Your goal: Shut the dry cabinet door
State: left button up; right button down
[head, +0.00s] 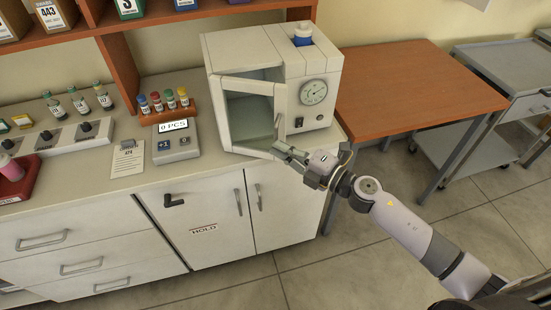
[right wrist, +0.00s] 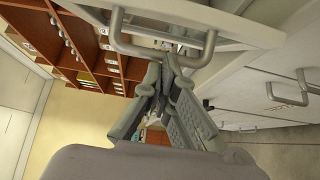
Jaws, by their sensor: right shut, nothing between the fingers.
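The dry cabinet (head: 315,65) is a cream box on the counter in the head view, with a round dial and a black switch on its right front. Its door (head: 215,115), a pale frame with a window, stands ajar. The left edge is against the body and the right edge stands out from it. My right gripper (head: 280,149) is by the door's lower right edge, fingers closed and empty. In the right wrist view the fingertips (right wrist: 166,62) are close to a grey bar handle (right wrist: 163,57) on a pale panel; I cannot tell if they touch. My left gripper is not in view.
A digital counter (head: 178,140) and a rack of colour-capped vials (head: 168,113) stand left of the cabinet. A blue-capped container (head: 303,38) sits on top of it. A bare wooden table (head: 420,85) is to the right. Counter door handles (head: 238,202) are below.

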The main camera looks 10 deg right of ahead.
jog(key=w+d+n+g+y+b, duration=0.2)
jog(key=w+d+b, duration=0.3)
jog(key=w+b, duration=0.3)
jog(key=shift+w+n+g+y, duration=0.15)
jog(key=shift+n+g+y, duration=0.25)
jog(key=shift+g+y, duration=0.2)
jog(key=shift+d, duration=0.15)
jog(key=shift+f, duration=0.1)
